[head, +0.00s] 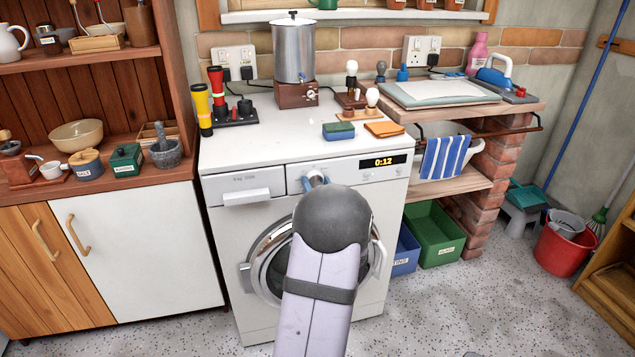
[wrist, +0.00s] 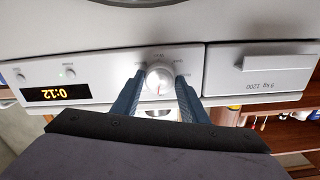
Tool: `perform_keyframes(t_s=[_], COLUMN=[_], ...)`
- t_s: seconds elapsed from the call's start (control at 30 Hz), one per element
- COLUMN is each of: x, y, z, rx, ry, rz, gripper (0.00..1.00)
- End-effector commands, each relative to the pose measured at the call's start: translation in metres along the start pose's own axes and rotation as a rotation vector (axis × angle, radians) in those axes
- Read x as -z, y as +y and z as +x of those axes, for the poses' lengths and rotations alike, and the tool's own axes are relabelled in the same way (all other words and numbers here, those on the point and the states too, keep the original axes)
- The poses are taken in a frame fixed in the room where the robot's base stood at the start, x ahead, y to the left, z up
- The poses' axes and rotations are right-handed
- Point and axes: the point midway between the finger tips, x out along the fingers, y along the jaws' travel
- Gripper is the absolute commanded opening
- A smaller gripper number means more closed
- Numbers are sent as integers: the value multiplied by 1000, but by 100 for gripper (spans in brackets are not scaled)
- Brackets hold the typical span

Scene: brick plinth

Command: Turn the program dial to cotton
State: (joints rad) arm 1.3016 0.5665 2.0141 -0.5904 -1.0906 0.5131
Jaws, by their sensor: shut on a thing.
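The program dial (wrist: 159,76) is a round silvery-white knob on the front panel of the white washing machine (head: 245,150). In the wrist view, which shows the panel upside down, my gripper (wrist: 159,80) has one blue finger on each side of the dial and is shut on it. A red pointer mark on the dial faces the bottom of that view. Small labels around the dial are too small to read, so I cannot tell which one says cotton. In the head view my gripper (head: 316,181) is at the panel, and my arm hides most of the dial.
A lit display (head: 384,162) on the panel reads 0:12. The detergent drawer (head: 247,190) is left of the dial. Below is the round door (head: 262,260), partly behind my arm.

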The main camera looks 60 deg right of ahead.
Motion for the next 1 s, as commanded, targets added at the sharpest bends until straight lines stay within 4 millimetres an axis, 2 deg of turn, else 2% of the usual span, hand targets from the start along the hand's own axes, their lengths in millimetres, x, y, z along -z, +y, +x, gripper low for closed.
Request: perform_keyframes(t_s=[0.5, 0.73, 1.0], x=[1, 0, -2], y=[0, 0, 0], z=[0, 0, 0], rx=[-1, -2, -2], ry=[-5, -4, -4], rz=[416, 527, 574], gripper=[17, 17, 17])
